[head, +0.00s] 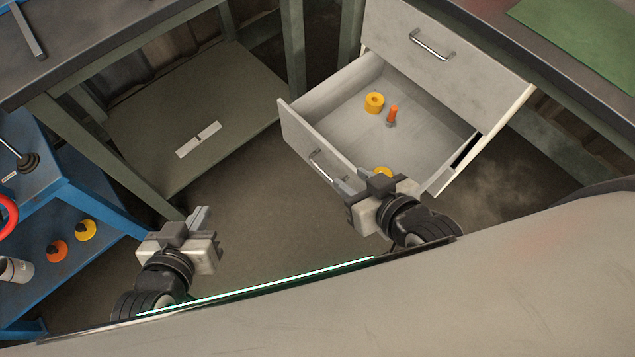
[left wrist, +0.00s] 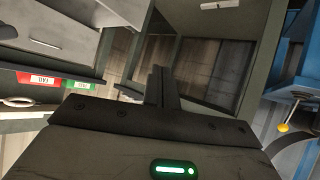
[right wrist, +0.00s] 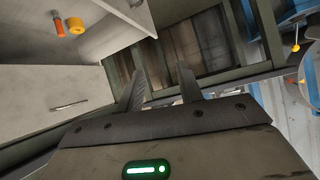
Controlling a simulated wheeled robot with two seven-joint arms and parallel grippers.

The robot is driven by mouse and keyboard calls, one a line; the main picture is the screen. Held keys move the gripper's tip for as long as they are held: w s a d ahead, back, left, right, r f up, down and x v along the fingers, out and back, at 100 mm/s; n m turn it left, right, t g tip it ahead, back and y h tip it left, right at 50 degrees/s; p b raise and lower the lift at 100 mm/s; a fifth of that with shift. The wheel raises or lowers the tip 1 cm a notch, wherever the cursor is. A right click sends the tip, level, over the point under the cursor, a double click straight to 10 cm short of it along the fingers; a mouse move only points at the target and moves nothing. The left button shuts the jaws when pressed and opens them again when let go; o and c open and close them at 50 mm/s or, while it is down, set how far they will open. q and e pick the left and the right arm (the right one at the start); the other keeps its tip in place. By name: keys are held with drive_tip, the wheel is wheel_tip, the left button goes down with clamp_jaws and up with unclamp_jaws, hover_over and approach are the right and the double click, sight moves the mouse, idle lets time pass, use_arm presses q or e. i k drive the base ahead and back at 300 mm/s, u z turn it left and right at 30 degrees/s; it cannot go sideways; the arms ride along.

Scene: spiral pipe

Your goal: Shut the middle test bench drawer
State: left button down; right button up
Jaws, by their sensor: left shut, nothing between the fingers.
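The pulled-out drawer (head: 335,140) stands open below a shut drawer (head: 425,62) in the light grey bench. It holds a yellow ring (head: 374,102), an orange-topped piece (head: 391,116) and another yellow piece (head: 383,173), partly hidden by my right gripper. Its front has a metal handle (head: 327,168). My right gripper (head: 343,186) is open and empty, close to the handle end of the drawer front; I cannot tell whether it touches. Its fingers show apart in the right wrist view (right wrist: 162,88). My left gripper (head: 200,215) is shut and empty, well left of the drawer.
A blue cart (head: 75,195) with several items stands at the left. A green-grey bench frame with a low shelf (head: 215,110) is behind my left gripper, with a white bar (head: 198,140) on it. Floor (head: 265,210) between the grippers is clear.

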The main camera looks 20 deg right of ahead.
sight(329, 126)
drive_tip(key=u, duration=0.55)
drive_tip(key=k, duration=0.85)
drive_tip(key=z, duration=0.8)
drive_tip(key=i, duration=0.5)
drive_tip(key=z, duration=0.05)
